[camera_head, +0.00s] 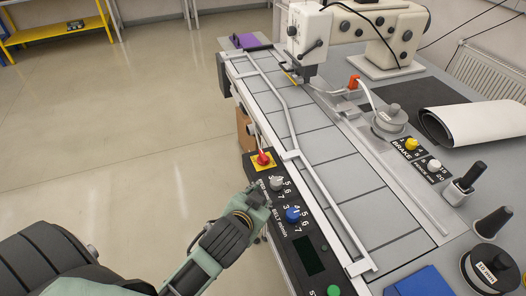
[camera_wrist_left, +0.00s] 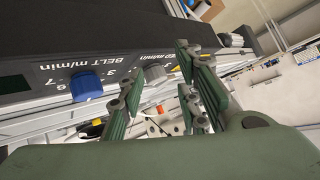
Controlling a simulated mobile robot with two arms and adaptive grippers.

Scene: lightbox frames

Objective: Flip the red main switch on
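The red main switch (camera_head: 263,158) is a red knob on a yellow plate at the far end of the black control panel (camera_head: 290,240) in the head view. I cannot make it out in the left wrist view. My left gripper (camera_head: 260,196) is beside the panel's left edge, close to the grey knob (camera_head: 277,183) and a little nearer to me than the red switch. In the left wrist view the left gripper (camera_wrist_left: 160,88) has its fingers spread apart with nothing between them. The grey knob (camera_wrist_left: 155,74) shows just beyond the fingers. My right gripper is not in view.
A blue knob (camera_head: 293,214) and a green button (camera_head: 333,290) are on the same panel. A conveyor with a white guide rail (camera_head: 310,172) runs beside it. A sewing-type machine (camera_head: 308,35) stands at the far end. The floor on the left is open.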

